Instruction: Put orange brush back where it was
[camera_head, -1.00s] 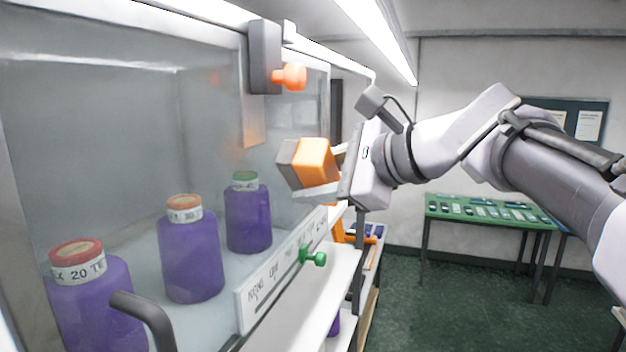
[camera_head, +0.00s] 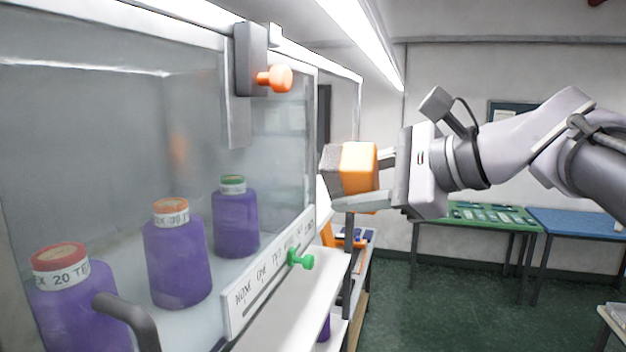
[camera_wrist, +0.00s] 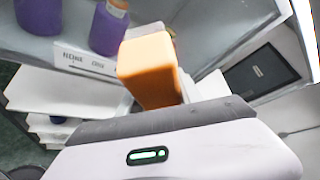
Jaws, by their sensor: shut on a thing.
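The orange brush (camera_head: 359,168) is a block with an orange body and a grey face on its left side. My gripper (camera_head: 368,180) is shut on it and holds it in the air, to the right of the glass-fronted cabinet (camera_head: 120,130). The grey face points left, toward the cabinet. In the wrist view the orange brush (camera_wrist: 150,70) stands out beyond the gripper body, and the fingers are mostly hidden.
An orange knob (camera_head: 275,78), a green knob (camera_head: 301,260) and a dark handle (camera_head: 128,315) stick out nearby. White shelves (camera_head: 300,300) lie below. Green (camera_head: 470,215) and blue (camera_head: 580,222) tables stand behind.

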